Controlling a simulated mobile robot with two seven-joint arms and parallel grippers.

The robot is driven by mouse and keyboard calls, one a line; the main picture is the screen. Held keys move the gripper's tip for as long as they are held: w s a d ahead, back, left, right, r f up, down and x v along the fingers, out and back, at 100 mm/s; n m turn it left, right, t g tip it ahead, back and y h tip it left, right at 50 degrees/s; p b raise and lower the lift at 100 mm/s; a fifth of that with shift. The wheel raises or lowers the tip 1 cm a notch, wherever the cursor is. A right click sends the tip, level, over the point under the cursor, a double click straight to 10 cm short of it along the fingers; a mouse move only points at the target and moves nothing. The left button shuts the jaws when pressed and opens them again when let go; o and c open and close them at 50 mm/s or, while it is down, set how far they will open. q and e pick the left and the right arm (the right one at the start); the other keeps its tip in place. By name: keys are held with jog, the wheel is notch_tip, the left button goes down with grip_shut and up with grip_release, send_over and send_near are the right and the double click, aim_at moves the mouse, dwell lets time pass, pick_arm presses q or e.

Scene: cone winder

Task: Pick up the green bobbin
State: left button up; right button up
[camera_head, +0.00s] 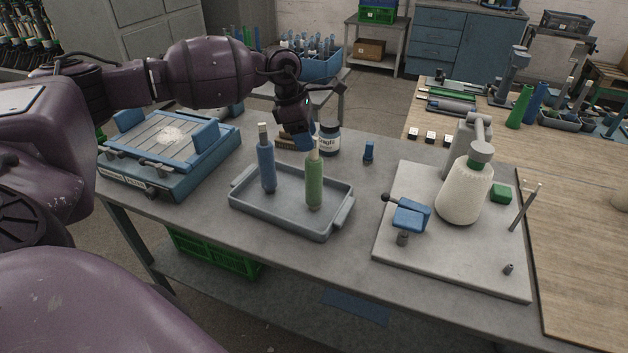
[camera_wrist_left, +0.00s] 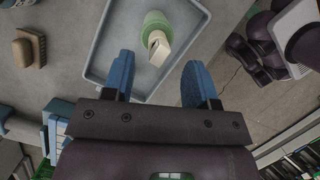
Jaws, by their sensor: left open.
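The green bobbin (camera_head: 314,184) stands upright in the grey tray (camera_head: 250,211), with a pale tip at its top. A blue bobbin (camera_head: 266,165) stands upright to its left in the same tray. My left gripper (camera_head: 301,141) is above and just behind the green bobbin's top, open and empty. In the left wrist view, its two blue fingers (camera_wrist_left: 157,66) are spread apart. The green bobbin (camera_wrist_left: 155,25) shows end-on beyond the gap between them, and the blue bobbin is not visible there. My right gripper is in neither view.
A blue-framed machine (camera_head: 170,165) is left of the tray. A white-labelled jar (camera_head: 329,139) and a small blue object (camera_head: 369,150) stand behind it. To the right, a pale base plate (camera_head: 455,272) carries a large cream cone (camera_head: 464,193) and a blue-topped fixture (camera_head: 411,216).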

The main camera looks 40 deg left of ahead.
pick_arm(q)
send_over(314, 180)
jog(key=w+a, duration=0.2)
notch_tip(314, 180, down, 4)
jog(key=shift+s+d+f, duration=0.1)
jog(key=shift+s+f, duration=0.05)
jog(key=shift+c, duration=0.5)
jog(key=c, duration=0.8)
